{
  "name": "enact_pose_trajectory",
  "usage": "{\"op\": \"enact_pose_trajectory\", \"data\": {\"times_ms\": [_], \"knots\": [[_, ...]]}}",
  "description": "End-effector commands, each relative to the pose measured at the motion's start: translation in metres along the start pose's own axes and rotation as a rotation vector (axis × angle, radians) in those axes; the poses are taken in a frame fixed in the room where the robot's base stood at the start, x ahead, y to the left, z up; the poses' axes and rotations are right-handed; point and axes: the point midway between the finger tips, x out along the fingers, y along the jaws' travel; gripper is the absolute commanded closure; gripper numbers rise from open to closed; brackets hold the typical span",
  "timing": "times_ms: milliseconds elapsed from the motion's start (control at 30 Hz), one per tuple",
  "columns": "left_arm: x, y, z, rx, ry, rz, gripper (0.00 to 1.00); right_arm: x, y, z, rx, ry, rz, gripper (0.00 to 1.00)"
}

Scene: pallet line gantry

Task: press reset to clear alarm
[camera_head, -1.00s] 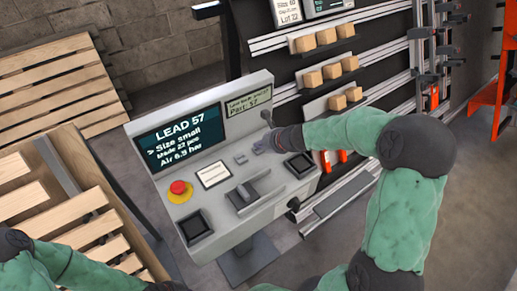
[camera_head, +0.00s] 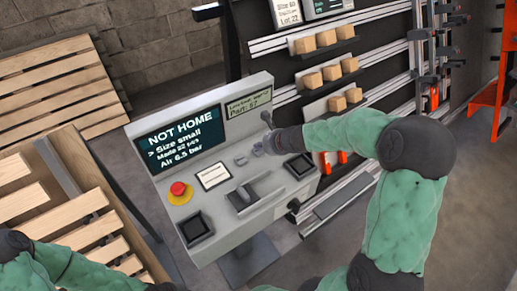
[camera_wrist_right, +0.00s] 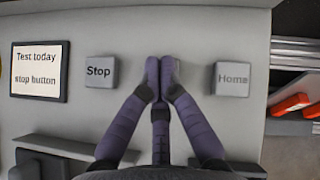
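The console (camera_head: 225,170) has a tilted panel. Its large screen (camera_head: 180,140) reads "NOT HOME", with smaller lines below. In the right wrist view, a grey "Stop" button (camera_wrist_right: 99,71) lies left of my right gripper (camera_wrist_right: 160,75) and a grey "Home" button (camera_wrist_right: 232,79) lies right of it. The gripper's fingertips are together and empty, over the panel between these buttons. A grey edge shows behind the fingertips; any label there is hidden, and I cannot tell contact. No button marked reset is readable. My left gripper is out of view.
A red mushroom button (camera_head: 178,190) on a yellow base sits at the panel's left. A framed note (camera_wrist_right: 40,71) reads "Test today stop button". A lever (camera_head: 267,117) rises by the right gripper. Wooden pallets (camera_head: 50,85) stand left; racks with boxes (camera_head: 327,72) stand behind.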

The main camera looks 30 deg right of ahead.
Motion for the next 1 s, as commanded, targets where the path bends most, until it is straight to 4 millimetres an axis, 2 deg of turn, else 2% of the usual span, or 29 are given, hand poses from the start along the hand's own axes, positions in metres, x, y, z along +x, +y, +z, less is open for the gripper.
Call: {"op": "enact_pose_trajectory", "data": {"times_ms": [167,567,1000], "knots": [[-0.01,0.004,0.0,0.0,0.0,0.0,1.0,-0.007,-0.003,0.007,-0.001,0.0,0.0,1.0],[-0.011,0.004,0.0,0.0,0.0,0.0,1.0,-0.008,-0.003,0.008,0.0,-0.001,0.0,1.0],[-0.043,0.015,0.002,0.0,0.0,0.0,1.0,-0.033,-0.013,0.032,0.0,-0.001,-0.001,1.0]]}}
